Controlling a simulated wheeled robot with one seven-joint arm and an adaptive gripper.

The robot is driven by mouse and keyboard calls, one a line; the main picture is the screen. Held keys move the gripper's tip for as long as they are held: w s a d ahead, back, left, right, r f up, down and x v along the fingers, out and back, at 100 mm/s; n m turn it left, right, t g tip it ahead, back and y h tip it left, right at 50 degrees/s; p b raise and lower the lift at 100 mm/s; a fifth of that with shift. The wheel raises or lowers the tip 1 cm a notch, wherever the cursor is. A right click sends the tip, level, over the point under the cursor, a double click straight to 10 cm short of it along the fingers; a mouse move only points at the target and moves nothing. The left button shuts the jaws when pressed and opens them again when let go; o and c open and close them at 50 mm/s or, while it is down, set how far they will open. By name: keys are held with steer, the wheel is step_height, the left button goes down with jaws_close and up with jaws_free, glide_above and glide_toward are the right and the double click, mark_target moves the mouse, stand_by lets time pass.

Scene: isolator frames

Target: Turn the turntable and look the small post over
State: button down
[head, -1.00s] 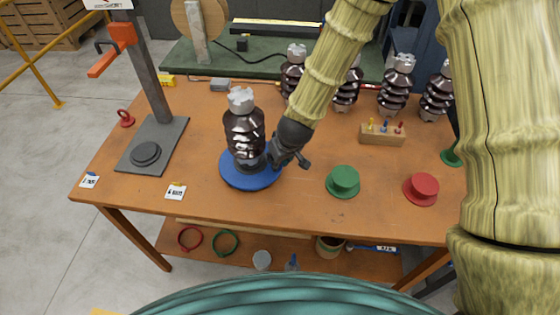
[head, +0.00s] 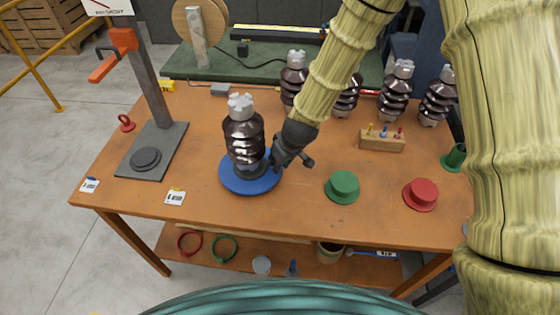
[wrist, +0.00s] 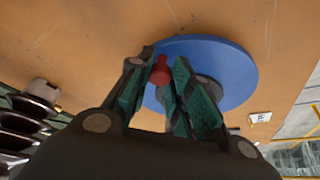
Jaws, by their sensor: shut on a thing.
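The small post (head: 243,135), brown, ribbed and glossy with a pale metal cap, stands upright on the blue turntable (head: 228,178). In the wrist view the turntable (wrist: 235,75) shows as a blue disc with a dark round piece on it. My gripper (head: 278,160) is at the turntable's right edge, low beside the post. In the wrist view my gripper (wrist: 160,85) has its green-padded fingers around a red knob (wrist: 160,70) at the disc's rim. The fingers hide part of the disc.
A grey stand with an orange clamp (head: 125,40) is at the left. A green flanged cup (head: 342,185) and a red one (head: 421,194) stand to the right. Several similar posts (head: 395,90) line the back. The table front between turntable and green cup is clear.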

steer(key=c, duration=1.3)
jaws_free()
steer(key=shift+a, duration=0.15)
steer(key=shift+v, duration=6.05)
steer(key=shift+s, duration=0.1)
